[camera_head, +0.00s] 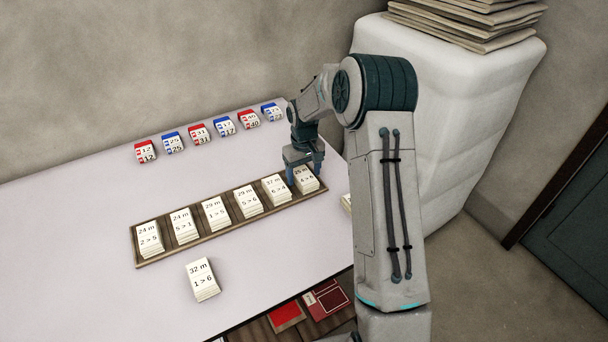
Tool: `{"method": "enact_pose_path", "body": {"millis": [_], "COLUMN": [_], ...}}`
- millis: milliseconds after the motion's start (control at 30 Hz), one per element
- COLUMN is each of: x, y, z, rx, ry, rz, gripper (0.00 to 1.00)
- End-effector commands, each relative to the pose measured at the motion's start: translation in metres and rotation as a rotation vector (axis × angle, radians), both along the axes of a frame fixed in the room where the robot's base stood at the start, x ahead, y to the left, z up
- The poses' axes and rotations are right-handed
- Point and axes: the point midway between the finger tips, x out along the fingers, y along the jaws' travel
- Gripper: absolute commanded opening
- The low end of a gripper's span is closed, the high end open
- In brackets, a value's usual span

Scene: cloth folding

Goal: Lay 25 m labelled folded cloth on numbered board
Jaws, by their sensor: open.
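A long brown board (190,248) lies on the pale table and bears a row of several cream labelled pieces, which look like small stacks. The rightmost piece (307,180) sits at the board's right end; its label is small and partly hidden, perhaps 25 m. My gripper (304,172) is open and reaches down at this piece, with its fingers at or just behind the far edge. I cannot tell whether they touch it. The other labels on the board show 24 m, 29 m and 37 m. I cannot make out a numbered board for certain.
Another cream piece (202,280) marked 32 m lies in front of the board. Several red or blue numbered blocks (199,134) line the table's back. The table's left (60,230) is clear.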

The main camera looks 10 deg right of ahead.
Motion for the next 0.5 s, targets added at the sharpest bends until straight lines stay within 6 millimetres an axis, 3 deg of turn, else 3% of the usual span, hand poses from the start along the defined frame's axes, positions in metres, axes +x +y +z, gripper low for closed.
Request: {"method": "enact_pose_path", "body": {"millis": [300, 500], "x": [0.001, 0.000], "y": [0.000, 0.000], "z": [0.070, 0.100], "rx": [-0.001, 0.000], "ry": [-0.005, -0.003], "rz": [0.000, 0.000], "gripper": [0.71, 0.71]}}
